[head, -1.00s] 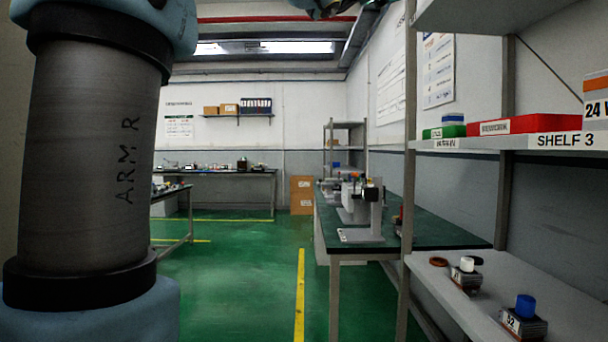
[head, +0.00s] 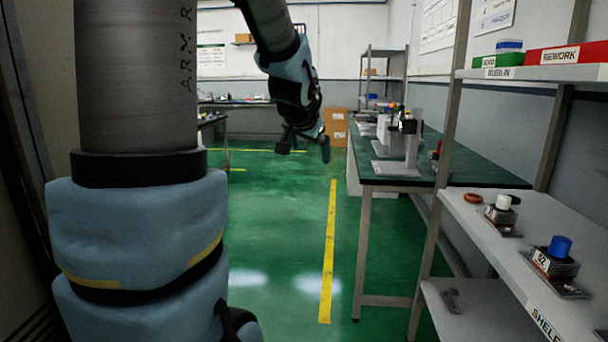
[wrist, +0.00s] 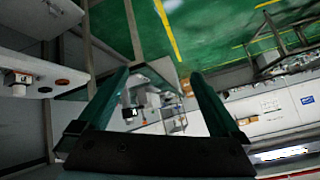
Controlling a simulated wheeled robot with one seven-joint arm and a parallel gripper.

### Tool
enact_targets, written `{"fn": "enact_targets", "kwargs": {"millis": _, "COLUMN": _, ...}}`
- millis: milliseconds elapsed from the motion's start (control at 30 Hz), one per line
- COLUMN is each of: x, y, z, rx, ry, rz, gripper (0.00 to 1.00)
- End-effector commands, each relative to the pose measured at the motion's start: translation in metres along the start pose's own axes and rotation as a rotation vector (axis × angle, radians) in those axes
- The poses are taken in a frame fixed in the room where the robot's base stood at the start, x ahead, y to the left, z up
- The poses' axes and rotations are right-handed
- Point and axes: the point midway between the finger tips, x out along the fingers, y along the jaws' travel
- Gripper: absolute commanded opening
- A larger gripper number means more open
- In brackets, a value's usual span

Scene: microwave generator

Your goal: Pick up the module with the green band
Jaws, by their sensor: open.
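I cannot make out a green band on any module in view. On the middle shelf at right in the head view stand a module with a blue top (head: 560,248) and a module with a white top (head: 502,208). A white-topped module (wrist: 18,78) also shows at the left edge of the wrist view. My gripper (head: 304,148) is open and empty. It hangs in the air over the green floor, left of the workbench and well away from the shelf modules. Its two fingers are spread apart in the wrist view (wrist: 158,75).
The rack's middle shelf (head: 525,245) also holds an orange-brown ring (head: 473,198). Above are a green bin (head: 497,60) and a red REWORK bin (head: 568,53). A dark-topped workbench (head: 455,172) carries grey equipment (head: 400,145). The green floor (head: 280,240) is clear around a yellow line.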

Motion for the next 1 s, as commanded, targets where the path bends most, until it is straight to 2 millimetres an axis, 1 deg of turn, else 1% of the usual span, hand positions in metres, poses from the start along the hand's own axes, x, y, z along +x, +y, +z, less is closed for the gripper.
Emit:
{"fn": "enact_targets", "kwargs": {"millis": 33, "x": 0.002, "y": 0.004, "z": 0.037, "rx": -0.058, "ry": -0.089, "rz": 0.013, "gripper": 1.00}}
{"fn": "enact_targets", "kwargs": {"millis": 67, "x": 0.002, "y": 0.007, "z": 0.059, "rx": -0.094, "ry": -0.141, "rz": 0.021, "gripper": 1.00}}
{"fn": "enact_targets", "kwargs": {"millis": 100, "x": 0.001, "y": 0.013, "z": 0.087, "rx": -0.144, "ry": -0.211, "rz": 0.032, "gripper": 1.00}}
{"fn": "enact_targets", "kwargs": {"millis": 167, "x": -0.004, "y": 0.022, "z": 0.129, "rx": -0.215, "ry": -0.314, "rz": 0.048, "gripper": 1.00}}
{"fn": "enact_targets", "kwargs": {"millis": 200, "x": -0.009, "y": 0.029, "z": 0.153, "rx": -0.260, "ry": -0.378, "rz": 0.057, "gripper": 1.00}}
{"fn": "enact_targets", "kwargs": {"millis": 300, "x": -0.024, "y": 0.046, "z": 0.204, "rx": -0.359, "ry": -0.514, "rz": 0.077, "gripper": 1.00}}
{"fn": "enact_targets", "kwargs": {"millis": 400, "x": -0.037, "y": 0.060, "z": 0.237, "rx": -0.430, "ry": -0.611, "rz": 0.092, "gripper": 1.00}}
{"fn": "enact_targets", "kwargs": {"millis": 500, "x": -0.046, "y": 0.069, "z": 0.255, "rx": -0.470, "ry": -0.664, "rz": 0.100, "gripper": 1.00}}
{"fn": "enact_targets", "kwargs": {"millis": 533, "x": -0.047, "y": 0.070, "z": 0.257, "rx": -0.476, "ry": -0.674, "rz": 0.102, "gripper": 1.00}}
{"fn": "enact_targets", "kwargs": {"millis": 600, "x": -0.049, "y": 0.072, "z": 0.261, "rx": -0.484, "ry": -0.684, "rz": 0.103, "gripper": 1.00}}
{"fn": "enact_targets", "kwargs": {"millis": 733, "x": -0.049, "y": 0.072, "z": 0.261, "rx": -0.483, "ry": -0.684, "rz": 0.103, "gripper": 1.00}}
{"fn": "enact_targets", "kwargs": {"millis": 1000, "x": -0.048, "y": 0.071, "z": 0.260, "rx": -0.481, "ry": -0.681, "rz": 0.103, "gripper": 0.70}}
